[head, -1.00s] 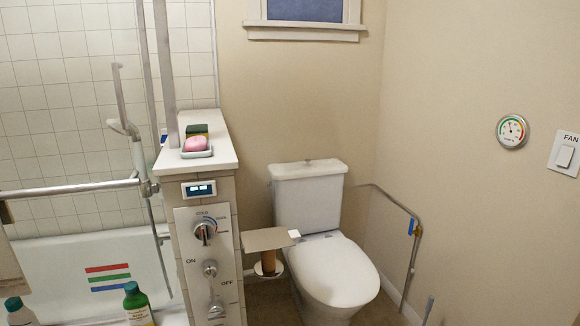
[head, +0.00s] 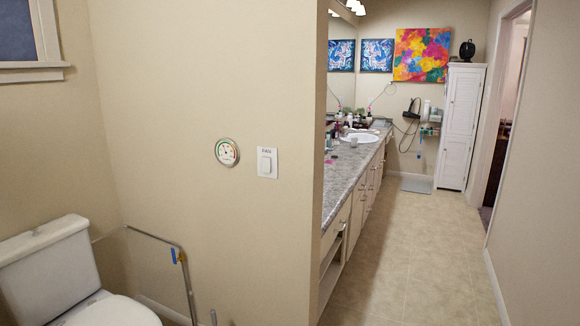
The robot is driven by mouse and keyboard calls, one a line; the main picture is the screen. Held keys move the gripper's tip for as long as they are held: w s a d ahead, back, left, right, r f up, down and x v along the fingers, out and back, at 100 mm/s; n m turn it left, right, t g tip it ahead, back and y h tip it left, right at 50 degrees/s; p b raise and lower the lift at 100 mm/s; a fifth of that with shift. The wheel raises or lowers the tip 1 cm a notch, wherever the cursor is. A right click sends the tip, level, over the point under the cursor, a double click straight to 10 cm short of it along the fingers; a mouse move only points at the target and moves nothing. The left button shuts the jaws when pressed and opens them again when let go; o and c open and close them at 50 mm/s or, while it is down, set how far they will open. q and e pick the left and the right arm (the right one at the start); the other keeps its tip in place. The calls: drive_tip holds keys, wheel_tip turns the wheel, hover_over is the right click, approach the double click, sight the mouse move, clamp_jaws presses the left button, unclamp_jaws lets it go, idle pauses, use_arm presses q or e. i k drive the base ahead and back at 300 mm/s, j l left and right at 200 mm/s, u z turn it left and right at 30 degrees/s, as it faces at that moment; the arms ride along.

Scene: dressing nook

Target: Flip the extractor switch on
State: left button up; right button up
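The extractor switch (head: 267,163) is a white rocker on a white wall plate with a small label above it, too blurred to read here. It is on the beige wall, near that wall's right-hand edge. I cannot tell which way its rocker is tilted. Neither of my grippers shows in the head view.
A round dial gauge (head: 227,152) hangs just left of the switch. A toilet (head: 45,262) stands at the lower left, with a metal rail (head: 160,240) beside it. A long counter (head: 350,165) runs back past the wall's edge. The tiled floor (head: 410,250) at the right is clear.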

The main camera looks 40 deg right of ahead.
sight(266, 161)
drive_tip(key=z, duration=1.05)
